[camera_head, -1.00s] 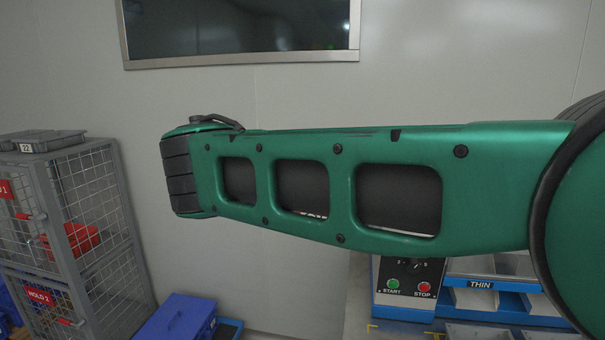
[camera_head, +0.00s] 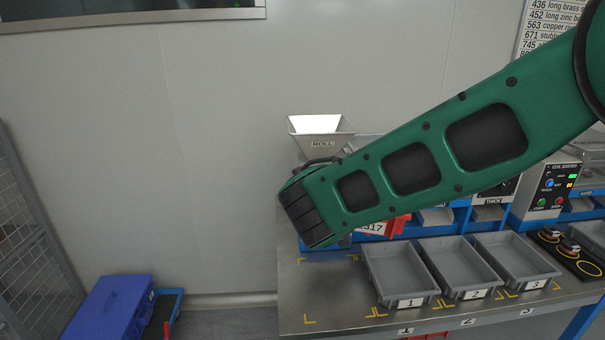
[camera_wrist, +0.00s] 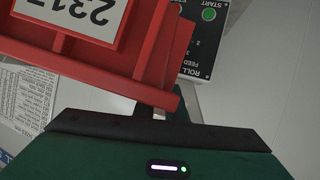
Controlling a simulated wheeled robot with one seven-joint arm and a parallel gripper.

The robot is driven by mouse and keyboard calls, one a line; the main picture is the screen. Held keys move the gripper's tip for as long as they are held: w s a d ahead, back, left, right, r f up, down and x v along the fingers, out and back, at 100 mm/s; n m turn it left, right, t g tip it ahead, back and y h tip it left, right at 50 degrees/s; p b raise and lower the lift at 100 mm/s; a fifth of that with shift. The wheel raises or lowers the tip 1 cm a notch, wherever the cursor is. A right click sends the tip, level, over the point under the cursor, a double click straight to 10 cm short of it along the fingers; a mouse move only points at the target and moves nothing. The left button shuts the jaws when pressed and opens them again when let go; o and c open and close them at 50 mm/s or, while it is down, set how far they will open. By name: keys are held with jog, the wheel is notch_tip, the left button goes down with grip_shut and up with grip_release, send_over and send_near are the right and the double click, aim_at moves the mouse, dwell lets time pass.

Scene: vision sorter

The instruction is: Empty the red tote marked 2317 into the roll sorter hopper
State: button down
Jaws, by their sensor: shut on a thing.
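The red tote (camera_head: 400,224) shows in the head view only partly, behind my green arm, with the end of its number label (camera_head: 371,228) visible. In the wrist view the tote (camera_wrist: 150,50) fills the upper left, its white label 2317 (camera_wrist: 75,12) upside down. My gripper (camera_wrist: 172,108) is shut on the tote's rim; its fingers are mostly hidden, and in the head view my arm hides it. The tote's contents are not visible. The grey roll sorter hopper (camera_head: 322,145), marked ROLL, stands behind the arm, its rim in view.
Grey trays 1 (camera_head: 369,277), 2 and 3 stand on the steel bench (camera_head: 330,300). A blue box (camera_head: 110,308) and a mesh cage (camera_head: 30,240) are at the left. The bench's front left is clear.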

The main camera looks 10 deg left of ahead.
jog(key=w+d+f+h, duration=0.1)
jog(key=d+f, duration=0.3)
jog(key=d, duration=0.5)
jog(key=w+d+f+m+h, duration=0.1)
jog(key=d+f, duration=0.4)
jog(key=d, duration=0.5)
jog(key=w+d+f+m, duration=0.1)
jog(key=d+f, duration=0.3)
jog(key=d, duration=0.6)
jog(key=shift+w+f+h, duration=0.2)
jog(key=shift+f+h, duration=0.2)
jog(key=shift+s+g, duration=0.1)
jog(key=shift+g, duration=0.2)
